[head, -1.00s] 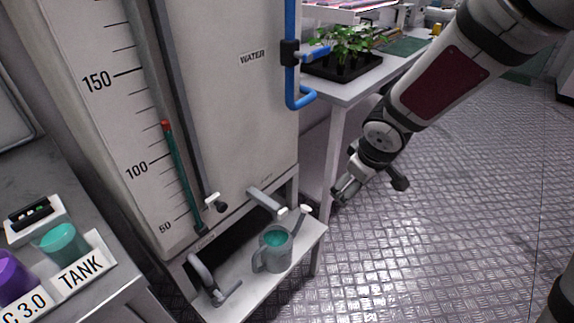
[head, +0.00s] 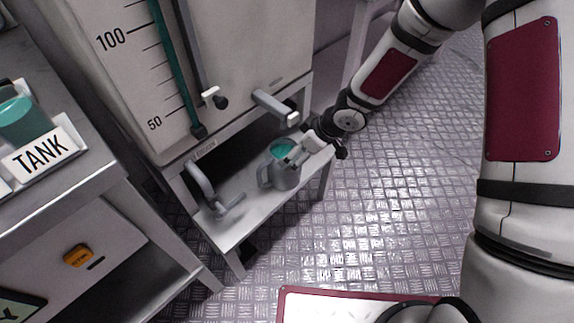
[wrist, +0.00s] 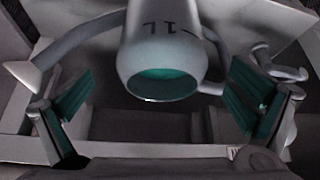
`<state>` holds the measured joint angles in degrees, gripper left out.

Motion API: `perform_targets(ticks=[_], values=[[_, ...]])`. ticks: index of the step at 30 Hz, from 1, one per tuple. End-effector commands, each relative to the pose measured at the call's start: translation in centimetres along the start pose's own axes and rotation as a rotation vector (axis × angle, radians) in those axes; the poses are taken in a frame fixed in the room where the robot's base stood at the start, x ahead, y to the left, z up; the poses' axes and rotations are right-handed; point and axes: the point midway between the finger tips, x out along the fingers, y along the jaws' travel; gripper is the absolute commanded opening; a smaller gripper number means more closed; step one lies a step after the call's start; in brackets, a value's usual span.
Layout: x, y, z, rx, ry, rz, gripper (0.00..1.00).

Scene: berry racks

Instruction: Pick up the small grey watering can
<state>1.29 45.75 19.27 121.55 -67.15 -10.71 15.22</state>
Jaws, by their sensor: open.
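The small grey watering can (head: 284,178) stands on the low white shelf (head: 232,228) under the tank, with teal showing inside its open top. Its handle is on the left in the head view; its spout is mostly hidden behind my gripper. My gripper (head: 303,152) is open at the can's upper right side. In the wrist view, the can (wrist: 165,35), marked 1L, lies between my two spread teal-padded fingers (wrist: 162,78). Gaps show on both sides of its body. The spout runs left and the handle curves right there.
A grey tap (head: 272,104) juts from the tank (head: 250,45) just above the can. A bench with a TANK label (head: 45,152) is at the left. The floor at right is open.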

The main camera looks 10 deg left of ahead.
Motion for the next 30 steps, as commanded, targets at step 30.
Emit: perform_targets(ticks=[30], values=[[7.8, -0.2, 0.1, 0.001, -0.001, 0.002, 1.0]])
